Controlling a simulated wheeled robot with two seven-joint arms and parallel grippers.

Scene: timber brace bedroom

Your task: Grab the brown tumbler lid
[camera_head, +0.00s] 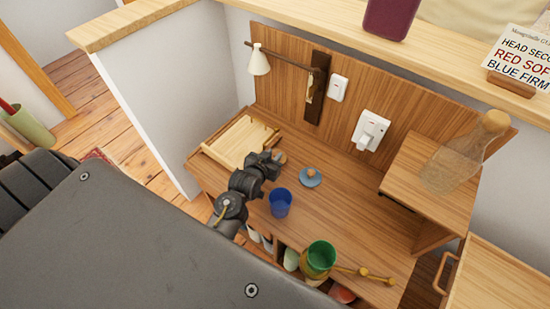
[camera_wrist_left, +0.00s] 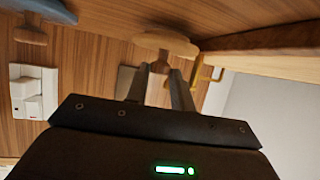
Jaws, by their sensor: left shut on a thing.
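The brown tumbler lid (camera_head: 281,157) is a small light-brown disc beside the tip of my left gripper (camera_head: 272,161) on the wooden desk, partly hidden by it in the head view. In the left wrist view, the lid (camera_wrist_left: 165,41) is a round tan disc just past the fingertips. My left gripper (camera_wrist_left: 162,71) is shut on the lid's stem or knob there. Whether the lid is clear of the desk cannot be told. My right gripper is not in view.
A blue lid (camera_head: 311,178) lies to the right of the gripper. A blue tumbler (camera_head: 280,204) and a green tumbler (camera_head: 320,257) stand nearer the front. A wooden tray (camera_head: 236,144) is behind left. A raised shelf (camera_head: 433,190) stands on the right.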

